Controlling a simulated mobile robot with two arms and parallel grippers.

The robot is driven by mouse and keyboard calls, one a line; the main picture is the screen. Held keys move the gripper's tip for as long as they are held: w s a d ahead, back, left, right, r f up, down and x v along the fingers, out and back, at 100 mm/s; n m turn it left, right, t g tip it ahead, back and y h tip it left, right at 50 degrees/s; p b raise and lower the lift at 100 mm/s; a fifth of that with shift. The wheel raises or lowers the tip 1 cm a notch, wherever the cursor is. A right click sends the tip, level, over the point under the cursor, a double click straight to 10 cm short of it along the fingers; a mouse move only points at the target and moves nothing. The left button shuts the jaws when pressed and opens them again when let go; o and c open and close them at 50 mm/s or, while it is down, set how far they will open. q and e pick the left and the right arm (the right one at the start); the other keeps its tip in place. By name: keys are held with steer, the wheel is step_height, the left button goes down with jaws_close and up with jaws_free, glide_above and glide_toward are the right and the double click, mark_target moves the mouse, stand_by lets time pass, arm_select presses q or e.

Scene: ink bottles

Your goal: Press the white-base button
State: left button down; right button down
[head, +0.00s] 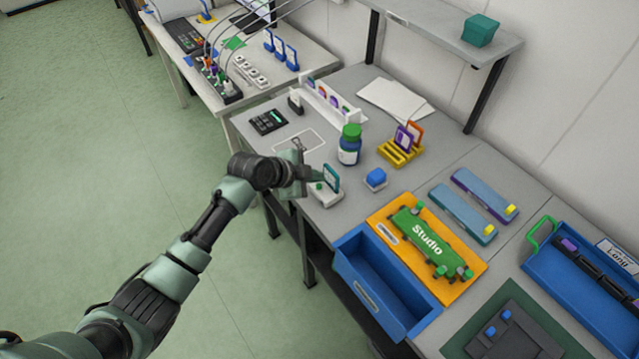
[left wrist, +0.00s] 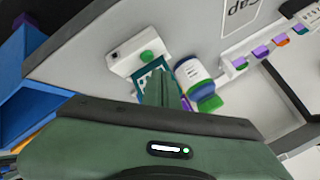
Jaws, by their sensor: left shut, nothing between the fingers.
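A white base (head: 328,197) stands near the table's left edge in the head view, partly hidden behind my left gripper. In the left wrist view this white base (left wrist: 122,58) carries a round green button (left wrist: 148,57) and a small dark spot. A teal-framed card (head: 332,177) stands beside it; its patterned face (left wrist: 152,84) shows in the left wrist view, partly covered by my fingers. My left gripper (head: 314,174) is shut and empty, close to the base and card. In the left wrist view its fingertips (left wrist: 168,72) lie just beside the green button; contact cannot be told. My right gripper is not in view.
A green-capped bottle (head: 349,150) stands just beyond the gripper. A blue block on a pale base (head: 375,179) is to its right. A yellow rack (head: 397,155) holds framed cards. An open blue drawer (head: 362,272) juts out at the table's front.

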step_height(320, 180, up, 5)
steer(key=p, duration=0.4)
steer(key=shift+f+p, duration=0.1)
steer(key=shift+p, duration=0.3)
